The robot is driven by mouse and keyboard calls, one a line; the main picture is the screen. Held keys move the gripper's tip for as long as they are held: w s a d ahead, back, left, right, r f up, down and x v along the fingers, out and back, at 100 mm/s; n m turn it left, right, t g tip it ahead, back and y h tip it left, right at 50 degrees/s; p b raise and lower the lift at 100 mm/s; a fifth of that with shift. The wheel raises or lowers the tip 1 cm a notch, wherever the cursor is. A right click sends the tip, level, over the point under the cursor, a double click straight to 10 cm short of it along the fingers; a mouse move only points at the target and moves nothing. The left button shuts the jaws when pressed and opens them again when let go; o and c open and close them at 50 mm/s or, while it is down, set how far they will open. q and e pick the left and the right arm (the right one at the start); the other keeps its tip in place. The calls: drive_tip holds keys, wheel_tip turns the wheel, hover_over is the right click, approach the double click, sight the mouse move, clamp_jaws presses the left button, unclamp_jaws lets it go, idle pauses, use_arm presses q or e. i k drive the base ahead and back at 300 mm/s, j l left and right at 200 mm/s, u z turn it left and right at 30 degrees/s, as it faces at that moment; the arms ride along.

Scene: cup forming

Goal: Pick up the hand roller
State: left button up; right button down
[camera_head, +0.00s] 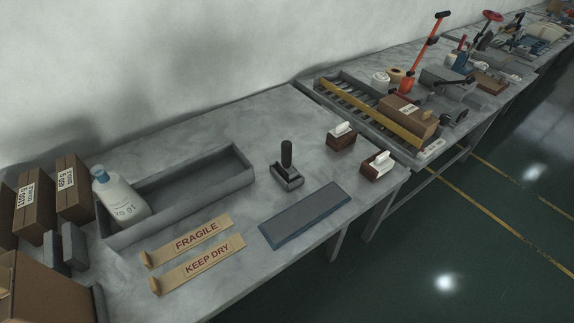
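What looks like the hand roller (286,155) stands near the middle of the grey table, its black handle pointing straight up. Its lower end sits in a small dark grey block-like holder (288,182), so the roller part itself cannot be made out. Nothing touches the handle. Neither of my grippers can be made out in the head view.
A blue-edged mat (305,215), FRAGILE strip (190,240) and KEEP DRY strip (200,264) lie in front. Two brown blocks (341,141) (375,170) stand right.

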sight(285, 161)
drive_tip(key=i+l+u, duration=0.25)
drive_tip(key=l+u, duration=0.15)
drive_tip(key=l, duration=0.35)
drive_tip(key=i+l+u, duration=0.1)
drive_tip(key=l+u, duration=0.3)
drive_tip(key=l, duration=0.35)
drive_tip(key=l+u, duration=0.4)
drive_tip(key=l, duration=0.45)
